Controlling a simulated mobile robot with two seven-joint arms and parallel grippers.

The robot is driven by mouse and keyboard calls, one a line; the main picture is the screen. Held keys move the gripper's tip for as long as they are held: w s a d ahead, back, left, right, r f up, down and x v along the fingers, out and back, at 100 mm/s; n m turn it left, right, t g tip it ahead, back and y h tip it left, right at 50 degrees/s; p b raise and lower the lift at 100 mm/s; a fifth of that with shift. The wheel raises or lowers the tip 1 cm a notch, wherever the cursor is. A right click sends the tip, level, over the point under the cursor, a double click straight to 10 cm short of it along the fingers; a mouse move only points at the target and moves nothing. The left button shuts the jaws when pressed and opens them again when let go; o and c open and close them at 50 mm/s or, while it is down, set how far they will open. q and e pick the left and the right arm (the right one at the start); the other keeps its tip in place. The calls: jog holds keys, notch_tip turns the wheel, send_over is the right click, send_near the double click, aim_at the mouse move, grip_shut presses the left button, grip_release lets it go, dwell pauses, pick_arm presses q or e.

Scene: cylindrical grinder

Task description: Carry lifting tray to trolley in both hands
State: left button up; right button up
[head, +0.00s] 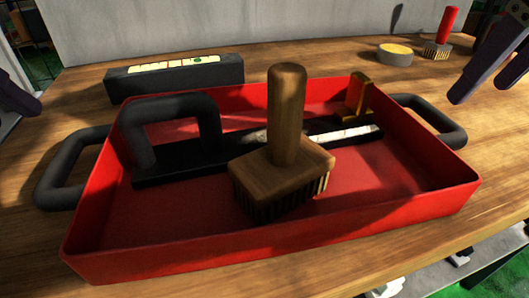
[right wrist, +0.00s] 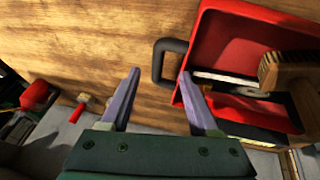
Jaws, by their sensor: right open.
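The red lifting tray (head: 270,248) lies on the wooden bench with a black loop handle at its left end (head: 72,170) and another at its right end (head: 432,120). It holds a wooden-handled brush (head: 286,130) and a black tool with a large grip (head: 170,115). My right gripper (head: 478,93) is open and empty, above and beyond the right handle. In the right wrist view, the right handle (right wrist: 158,64) appears between the spread fingertips (right wrist: 160,73), with no clear contact. My left gripper (head: 18,98) is partly cut off at the left edge, apart from the left handle; its opening is hidden.
A dark block with a pale label (head: 175,76) stands behind the tray. A round tin (head: 395,54) and a small red-handled brush (head: 443,35) stand at the back right. A grey wall (head: 230,25) closes off the back. The trolley cannot be made out.

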aim_at(62, 146)
jog(key=shift+d, duration=0.15)
jog(key=shift+r, duration=0.1)
pick_arm(q)
jog(key=x, duration=0.9)
jog(key=shift+w+f, duration=0.2)
jog(key=shift+f, duration=0.15)
pick_arm(e)
jog(key=x, duration=1)
pick_arm(q)
grip_shut()
pick_arm(e)
jog(key=c, duration=0.7)
grip_shut()
jog(key=shift+d+r, duration=0.1)
